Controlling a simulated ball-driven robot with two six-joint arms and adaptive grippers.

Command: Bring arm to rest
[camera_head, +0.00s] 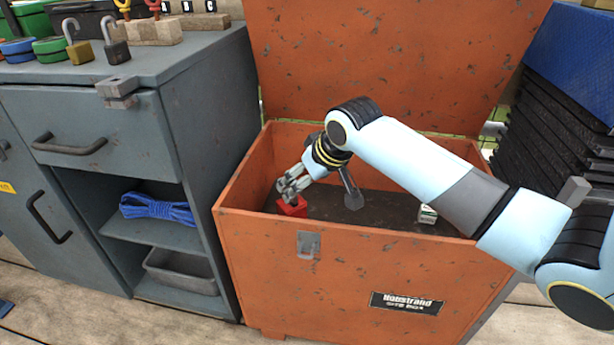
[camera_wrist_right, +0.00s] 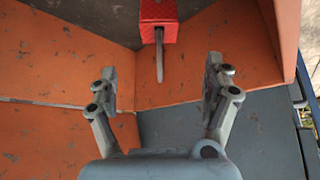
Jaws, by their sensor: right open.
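My right arm reaches in from the right of the head view, over the front wall of an open orange site box (camera_head: 250,240). My right gripper (camera_head: 288,190) is inside the box near its left end, pointing down and left. In the right wrist view the gripper (camera_wrist_right: 162,75) has its two fingers spread apart with nothing between them. A red object (camera_head: 293,207) lies in the box just below the fingertips. The wrist view shows a red object (camera_wrist_right: 158,22) with a grey prong, ahead of the fingers and apart from them. My left gripper is not in view.
The raised lid (camera_head: 400,60) stands behind my arm. A grey tool (camera_head: 351,192) and a small white-green carton (camera_head: 427,214) are in the box. A grey cabinet (camera_head: 180,90) with padlocks on top stands left. Black stacked pieces (camera_head: 545,140) stand right.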

